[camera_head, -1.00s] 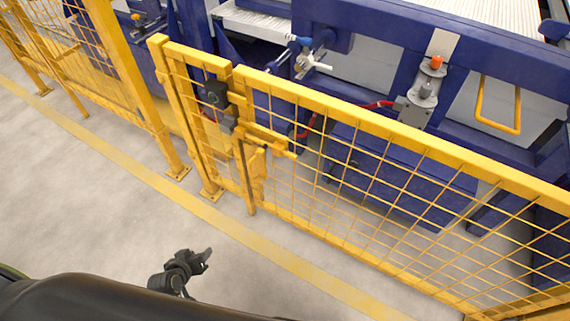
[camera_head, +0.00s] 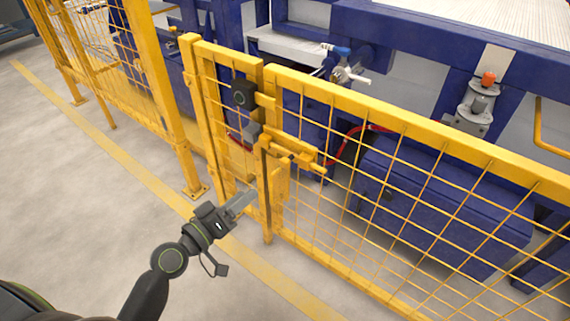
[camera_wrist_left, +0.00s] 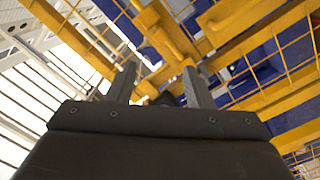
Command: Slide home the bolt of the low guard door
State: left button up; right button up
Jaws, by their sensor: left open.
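The low guard door is a yellow mesh panel, and its yellow frame (camera_head: 400,122) runs across the right of the head view. A yellow bolt assembly (camera_head: 292,148) sits at the upright where this panel meets a narrow mesh section. Its bar points to the right; I cannot tell how far the bolt is engaged. My left gripper (camera_head: 243,201) is open and empty, below and left of the bolt, on the near side of the fence. In the left wrist view its two fingers (camera_wrist_left: 160,86) are apart, with yellow bars beyond them. My right gripper is not in view.
A dark lock box (camera_head: 243,93) is mounted on the narrow section above the bolt. A yellow fence post (camera_head: 165,95) stands to the left. Blue machinery (camera_head: 440,205) lies behind the mesh. The grey floor (camera_head: 80,190) in front is clear.

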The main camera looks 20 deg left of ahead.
aim_at(282, 165)
pick_arm(q)
jog(key=x, duration=1.5)
jog(key=shift+w+p, duration=0.2)
jog(key=shift+p, duration=0.2)
grip_shut()
